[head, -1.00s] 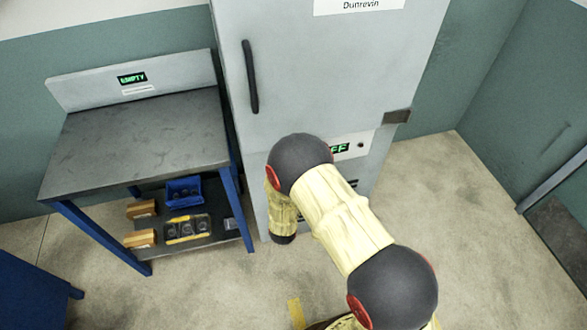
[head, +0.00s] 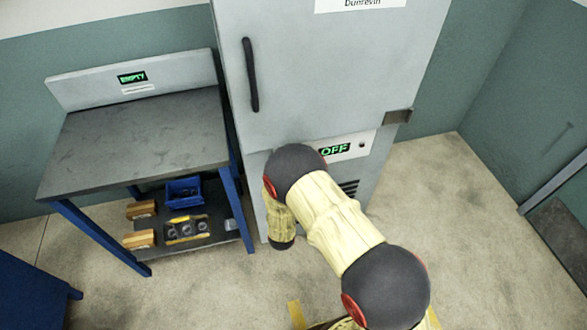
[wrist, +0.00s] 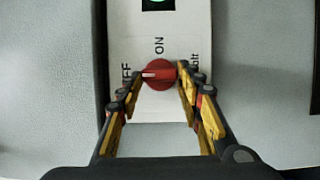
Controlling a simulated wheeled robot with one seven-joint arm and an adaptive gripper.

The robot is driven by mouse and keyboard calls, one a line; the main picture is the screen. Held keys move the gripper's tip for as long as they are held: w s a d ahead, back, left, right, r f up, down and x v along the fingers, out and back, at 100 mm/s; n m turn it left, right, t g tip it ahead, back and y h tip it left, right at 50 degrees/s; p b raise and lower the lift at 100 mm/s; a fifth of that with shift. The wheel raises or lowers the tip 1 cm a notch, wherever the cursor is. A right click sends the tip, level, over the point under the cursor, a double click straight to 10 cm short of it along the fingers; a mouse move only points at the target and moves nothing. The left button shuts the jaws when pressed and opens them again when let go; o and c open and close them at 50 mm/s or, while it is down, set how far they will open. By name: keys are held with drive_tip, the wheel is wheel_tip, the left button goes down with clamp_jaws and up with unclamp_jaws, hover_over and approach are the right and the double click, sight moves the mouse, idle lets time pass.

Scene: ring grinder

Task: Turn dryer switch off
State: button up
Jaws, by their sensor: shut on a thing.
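The dryer is a tall grey cabinet (head: 315,70) in the head view, with a green "OFF" display (head: 334,149) on its lower panel. In the wrist view, the red round switch knob (wrist: 158,75) sits on a white label plate marked "ON" above it and a partly hidden word ending in "FF" to its left. The knob's white mark points left, toward that word. My gripper (wrist: 160,78) is shut on the knob, one finger on each side. In the head view my arm hides the gripper and the knob.
A grey-topped workbench (head: 140,140) with blue legs stands left of the dryer. Its lower shelf holds a blue bin (head: 184,191) and orange boxes (head: 140,209). A black door handle (head: 250,75) runs down the dryer door.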

drive_tip(key=shift+a, duration=0.1)
drive_tip(key=o, duration=1.1)
drive_tip(key=shift+o, duration=0.3)
drive_tip(key=s+a, duration=0.1)
drive_tip(key=s, duration=1.1)
drive_tip(key=shift+a+f, duration=0.1)
